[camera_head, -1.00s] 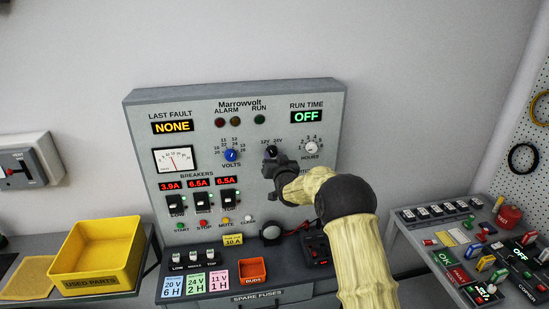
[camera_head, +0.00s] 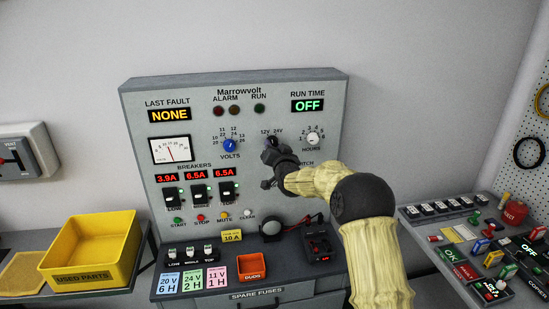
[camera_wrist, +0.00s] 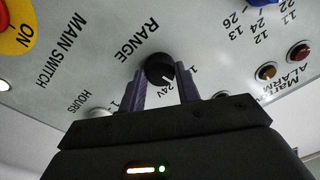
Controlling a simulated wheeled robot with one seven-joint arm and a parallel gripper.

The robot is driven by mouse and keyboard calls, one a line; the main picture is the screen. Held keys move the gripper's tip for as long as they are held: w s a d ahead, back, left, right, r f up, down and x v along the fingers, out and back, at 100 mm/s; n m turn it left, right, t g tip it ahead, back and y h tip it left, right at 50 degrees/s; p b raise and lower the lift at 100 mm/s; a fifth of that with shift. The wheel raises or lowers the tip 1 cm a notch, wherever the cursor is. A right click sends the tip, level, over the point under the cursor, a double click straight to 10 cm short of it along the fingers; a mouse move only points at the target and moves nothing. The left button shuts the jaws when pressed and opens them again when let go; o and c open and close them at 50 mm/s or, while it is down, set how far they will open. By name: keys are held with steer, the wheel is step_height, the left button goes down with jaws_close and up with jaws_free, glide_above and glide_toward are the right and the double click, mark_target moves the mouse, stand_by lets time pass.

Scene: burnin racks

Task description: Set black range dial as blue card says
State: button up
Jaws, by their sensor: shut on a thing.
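The black range dial (camera_wrist: 157,67) sits on the grey panel, under the word RANGE in the wrist view. A pale pointer mark on it faces the printed numbers, near 24V; its exact setting is hard to tell. My gripper (camera_wrist: 162,78) is shut on the dial, one finger on each side. In the head view my gripper (camera_head: 272,158) covers much of the dial, below the 12V and 24V labels. The blue card (camera_head: 169,283) reads 20 V 6 H and lies at the front left of the bench.
A green card (camera_head: 193,280) and a pink card (camera_head: 217,277) lie beside the blue one. The blue volts dial (camera_head: 230,145) and white hours dial (camera_head: 313,139) flank the range dial. A yellow bin (camera_head: 92,250) stands left; a cluttered bench is right.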

steer(key=m+b, duration=0.8)
steer(key=b, duration=0.2)
steer(key=shift+f+m+b, duration=0.1)
steer(key=shift+m+b, duration=0.25)
steer(key=shift+m, duration=0.05)
steer(key=o, duration=1)
steer(key=shift+c, duration=0.2)
steer(key=shift+s, duration=0.15)
steer(key=b+v, duration=0.6)
steer(key=v, duration=1.1)
steer(key=shift+s+a+f, duration=0.2)
